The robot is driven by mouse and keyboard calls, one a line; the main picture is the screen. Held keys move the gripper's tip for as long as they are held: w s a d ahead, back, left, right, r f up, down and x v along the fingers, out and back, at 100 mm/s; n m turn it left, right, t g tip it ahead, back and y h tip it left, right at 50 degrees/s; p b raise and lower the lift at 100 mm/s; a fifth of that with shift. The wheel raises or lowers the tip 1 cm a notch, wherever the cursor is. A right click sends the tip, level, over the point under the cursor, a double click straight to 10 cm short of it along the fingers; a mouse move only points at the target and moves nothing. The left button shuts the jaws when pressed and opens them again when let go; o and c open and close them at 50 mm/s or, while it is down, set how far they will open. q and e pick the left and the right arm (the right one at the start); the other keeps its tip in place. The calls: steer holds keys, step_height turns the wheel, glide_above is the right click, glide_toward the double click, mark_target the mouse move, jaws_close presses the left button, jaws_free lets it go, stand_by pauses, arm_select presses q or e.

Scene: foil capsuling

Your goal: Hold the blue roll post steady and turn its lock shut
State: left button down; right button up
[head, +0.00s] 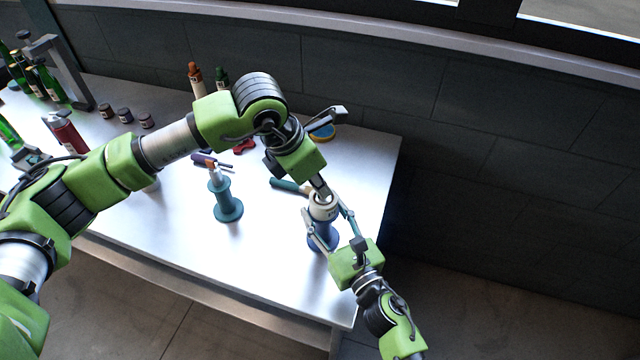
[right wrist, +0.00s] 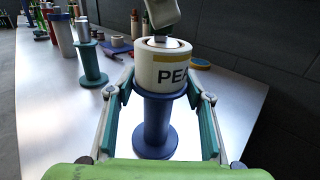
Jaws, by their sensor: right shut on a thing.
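The blue roll post (head: 322,241) stands upright near the table's right end. It carries a white roll (right wrist: 160,68) with a yellow band and dark letters, of which "PE" reads clearly. My right gripper (right wrist: 158,90) has one finger on each side and is shut on the post around its upper flange, just under the roll. My left gripper (head: 320,191) points down from above at the top of the roll, over the post's axis. A small metal piece (right wrist: 160,41) shows between it and the roll. The lock itself and the left fingertips are mostly hidden.
A teal post (head: 228,208) stands to the left on the white table (head: 270,265). A teal-handled tool (head: 288,186) lies close behind the blue post. Several bottles and dark jars (head: 125,114) stand farther back and left. The table's right edge is close.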

arm_select(q)
steer(key=n+t+y, duration=0.1)
steer(key=n, duration=0.3)
steer(key=shift+s+d, duration=0.1)
steer(key=shift+d, duration=0.05)
arm_select(e)
steer(key=shift+f, duration=0.1)
arm_select(q)
steer(key=shift+n+t+y, duration=0.5)
steer(key=shift+n+y, duration=0.1)
steer(key=shift+n, duration=1.5)
arm_select(e)
steer(key=shift+d, duration=0.1)
arm_select(q)
steer(key=c, duration=2.3)
jaws_free()
steer(key=v, duration=1.2)
steer(key=shift+r, duration=0.1)
